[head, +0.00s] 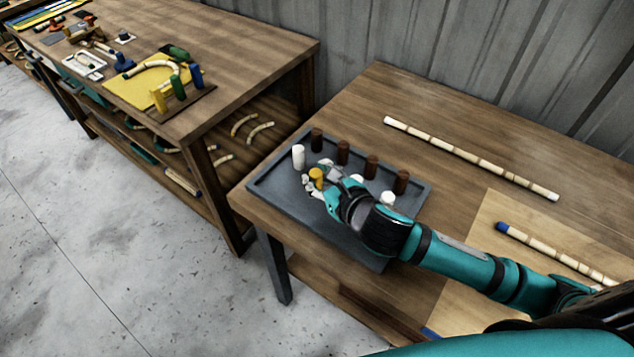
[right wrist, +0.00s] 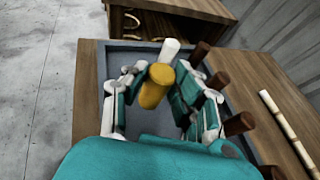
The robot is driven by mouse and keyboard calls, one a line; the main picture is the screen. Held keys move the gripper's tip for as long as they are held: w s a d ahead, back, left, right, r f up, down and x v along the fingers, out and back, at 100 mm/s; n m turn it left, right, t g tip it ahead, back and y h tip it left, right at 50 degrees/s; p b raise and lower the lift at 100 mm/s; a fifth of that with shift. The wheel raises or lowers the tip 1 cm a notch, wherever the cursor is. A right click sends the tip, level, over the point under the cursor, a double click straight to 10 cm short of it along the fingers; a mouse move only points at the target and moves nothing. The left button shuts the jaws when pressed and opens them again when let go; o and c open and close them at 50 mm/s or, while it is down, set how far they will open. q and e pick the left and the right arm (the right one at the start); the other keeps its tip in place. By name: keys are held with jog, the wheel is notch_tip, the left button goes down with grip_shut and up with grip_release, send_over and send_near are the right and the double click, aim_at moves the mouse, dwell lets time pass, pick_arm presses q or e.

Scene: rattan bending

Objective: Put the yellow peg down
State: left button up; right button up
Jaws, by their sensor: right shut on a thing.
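The yellow peg (head: 316,174) is between the fingers of my right gripper (head: 320,184), over the left part of the grey tray (head: 284,203). The right wrist view shows the yellow peg (right wrist: 156,86) between the two fingers of the gripper (right wrist: 155,95), standing roughly upright with a slight tilt. I cannot tell whether its lower end touches the tray. A white peg (head: 298,156) stands just beyond it in the tray. My left gripper is not in view.
Several brown pegs (head: 343,152) stand along the tray's back side. Two more white pegs (head: 388,198) are partly hidden by my arm. Rattan poles (head: 470,158) lie on the table at right. Another bench (head: 240,55) with tools stands at left.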

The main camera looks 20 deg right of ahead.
aim_at(318, 187)
jog(key=f, duration=0.3)
jog(key=shift+w+a, duration=0.1)
jog(key=shift+w, duration=0.3)
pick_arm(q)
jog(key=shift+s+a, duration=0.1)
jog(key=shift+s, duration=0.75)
pick_arm(e)
jog(key=shift+f, duration=0.25)
jog(key=shift+f, duration=0.15)
jog(key=o, duration=1)
jog(key=shift+c, duration=0.2)
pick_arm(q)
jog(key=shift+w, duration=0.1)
pick_arm(e)
jog(key=shift+s+r, duration=0.2)
jog(key=shift+s, duration=0.05)
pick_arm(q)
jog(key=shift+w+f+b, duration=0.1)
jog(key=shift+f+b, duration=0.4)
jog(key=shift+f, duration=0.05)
pick_arm(e)
jog(key=v, duration=1.1)
jog(key=shift+s+r, duration=0.15)
jog(key=shift+s, duration=0.1)
